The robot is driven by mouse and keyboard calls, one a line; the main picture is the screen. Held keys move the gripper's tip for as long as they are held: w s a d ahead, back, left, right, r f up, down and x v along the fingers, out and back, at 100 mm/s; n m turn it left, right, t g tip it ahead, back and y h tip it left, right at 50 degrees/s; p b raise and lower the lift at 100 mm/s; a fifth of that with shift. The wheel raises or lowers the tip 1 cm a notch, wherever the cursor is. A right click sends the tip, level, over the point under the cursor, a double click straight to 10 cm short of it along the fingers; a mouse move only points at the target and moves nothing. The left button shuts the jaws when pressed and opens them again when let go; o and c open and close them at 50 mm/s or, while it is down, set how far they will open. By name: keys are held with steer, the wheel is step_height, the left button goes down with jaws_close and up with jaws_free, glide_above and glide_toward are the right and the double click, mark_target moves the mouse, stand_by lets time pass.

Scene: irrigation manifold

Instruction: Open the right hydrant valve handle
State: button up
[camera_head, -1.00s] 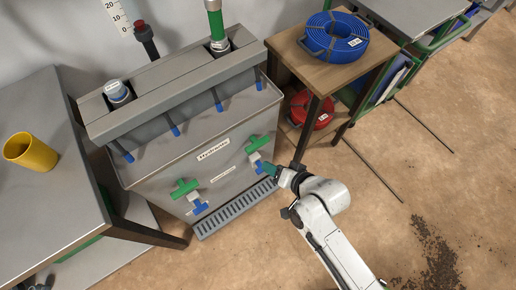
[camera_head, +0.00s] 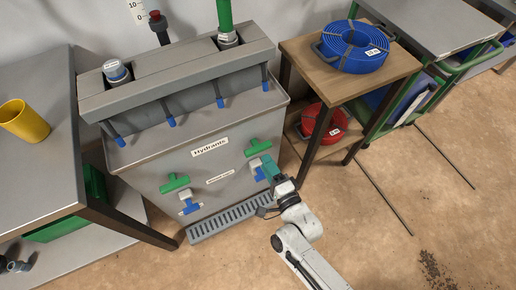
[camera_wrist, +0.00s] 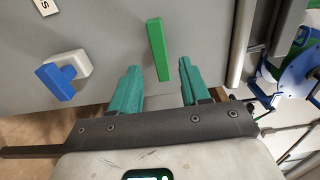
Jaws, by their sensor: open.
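The right hydrant valve has a green bar handle (camera_head: 257,147), a white body and a blue spout (camera_head: 260,174) on the front of the grey cabinet. In the wrist view the green handle (camera_wrist: 158,48) stands nearly upright in the picture, with a blue spout (camera_wrist: 54,82) to its left. My gripper (camera_head: 268,163) is just right of and below the handle in the head view. In the wrist view its teal fingers (camera_wrist: 159,68) are open, and the handle's lower end shows between the tips; contact cannot be told. The left valve's green handle (camera_head: 174,182) is apart from my gripper.
A grey grating (camera_head: 230,219) runs along the cabinet's foot. A wooden side table (camera_head: 385,76) with a blue hose coil (camera_head: 352,45) stands right, a red coil (camera_head: 324,123) below. A grey table with a yellow cup (camera_head: 24,121) is at left. The floor in front is mostly clear.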

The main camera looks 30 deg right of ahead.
mark_target(258, 149)
steer(key=w, duration=0.7)
steer(key=shift+w, duration=0.1)
jaws_close()
stand_by(0.3)
